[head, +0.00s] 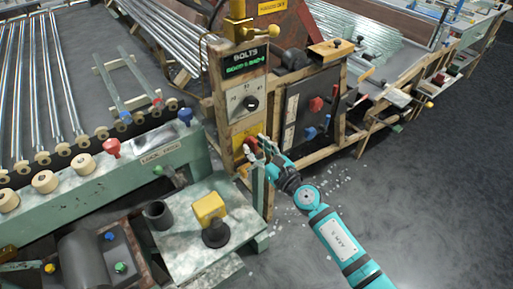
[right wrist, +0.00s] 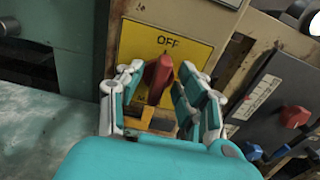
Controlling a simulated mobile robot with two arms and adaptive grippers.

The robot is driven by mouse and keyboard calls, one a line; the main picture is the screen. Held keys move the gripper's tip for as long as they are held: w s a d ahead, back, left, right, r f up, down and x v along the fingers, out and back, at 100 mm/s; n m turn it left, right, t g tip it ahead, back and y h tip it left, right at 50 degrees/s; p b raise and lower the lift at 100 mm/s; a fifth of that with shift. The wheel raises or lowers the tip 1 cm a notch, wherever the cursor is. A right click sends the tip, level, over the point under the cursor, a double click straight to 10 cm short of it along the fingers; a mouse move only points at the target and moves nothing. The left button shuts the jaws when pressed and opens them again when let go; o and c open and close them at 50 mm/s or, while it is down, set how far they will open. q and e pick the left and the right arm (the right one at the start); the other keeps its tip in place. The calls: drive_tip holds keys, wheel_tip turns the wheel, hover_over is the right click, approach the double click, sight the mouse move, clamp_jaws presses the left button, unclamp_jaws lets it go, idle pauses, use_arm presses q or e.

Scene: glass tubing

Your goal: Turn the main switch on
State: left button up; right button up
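The main switch is a red knob (right wrist: 158,78) on a yellow plate (right wrist: 188,42) marked OFF, best seen in the right wrist view. In the head view the yellow plate (head: 250,134) is on the wooden post, partly behind my gripper. My right gripper (right wrist: 152,98) is open, with its fingers on either side of the red knob. I cannot tell whether they touch it. The lower part of the plate is hidden by my gripper. My left gripper is not in view.
A dark panel (head: 312,105) with red and blue knobs stands to the right. Grey floor (head: 400,190) is open at the right.

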drive_tip(key=shift+c, duration=0.3)
clamp_jaws()
drive_tip(key=shift+m, duration=0.3)
drive_tip(key=m+p, duration=0.1)
drive_tip(key=m, duration=0.2)
drive_tip(key=shift+w+d+m, duration=0.1)
drive_tip(key=shift+d+m, duration=0.05)
drive_tip(key=shift+m, duration=0.25)
drive_tip(key=shift+w+d+f+m+p, duration=0.15)
drive_tip(key=shift+m+p, duration=0.35)
drive_tip(key=shift+m, duration=1.75)
drive_tip(key=shift+s+f+m+p, duration=0.15)
drive_tip(key=shift+m+p, duration=0.3)
drive_tip(key=shift+m, duration=1.75)
drive_tip(key=shift+w+d+f+m+p, duration=0.15)
drive_tip(key=shift+m+p, duration=0.35)
drive_tip(key=shift+m, duration=1.75)
drive_tip(key=shift+a, duration=0.1)
